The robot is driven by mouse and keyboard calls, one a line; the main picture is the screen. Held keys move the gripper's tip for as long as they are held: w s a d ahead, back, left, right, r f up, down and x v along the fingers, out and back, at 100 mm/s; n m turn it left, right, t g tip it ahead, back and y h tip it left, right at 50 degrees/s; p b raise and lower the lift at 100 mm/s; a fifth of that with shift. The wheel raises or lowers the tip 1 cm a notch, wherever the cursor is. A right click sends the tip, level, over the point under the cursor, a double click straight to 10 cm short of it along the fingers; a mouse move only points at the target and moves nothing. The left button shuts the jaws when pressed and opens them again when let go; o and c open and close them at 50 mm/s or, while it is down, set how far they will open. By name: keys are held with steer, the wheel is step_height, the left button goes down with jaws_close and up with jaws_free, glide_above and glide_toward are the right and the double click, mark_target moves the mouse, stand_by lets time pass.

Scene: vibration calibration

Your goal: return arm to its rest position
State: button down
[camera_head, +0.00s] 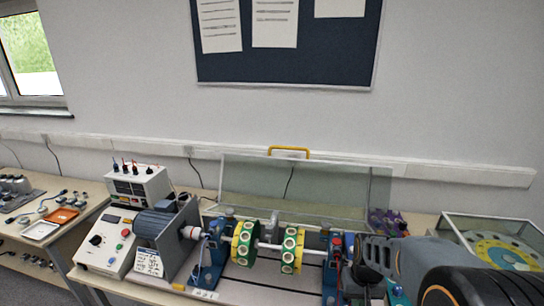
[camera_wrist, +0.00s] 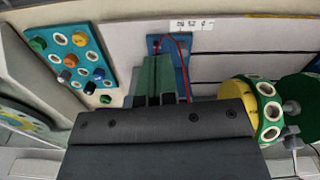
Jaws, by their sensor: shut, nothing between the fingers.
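My gripper (camera_wrist: 160,98) shows in the wrist view as a dark block with two narrow fingers close together. It is shut with nothing held. In the head view my grey and black arm reaches in from the bottom right, near the right end of the test rig. The gripper's fingertips are hard to make out there. The rotor's green and yellow disc (camera_head: 291,250) sits on the shaft left of the arm, apart from it.
A clear cover (camera_head: 330,190) with a yellow handle stands behind the rig. The motor (camera_head: 155,222) and control box (camera_head: 105,240) are at left. A blue board (camera_wrist: 75,55) with coloured knobs lies left of my gripper. A glass case (camera_head: 500,235) stands at right.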

steer(key=s+a+r+t, duration=0.5)
steer(key=s+r, duration=0.2)
steer(key=r, duration=0.5)
steer(key=shift+s+a+r+n, duration=0.2)
steer(key=shift+s+r+n, duration=0.1)
steer(key=shift+n, duration=0.1)
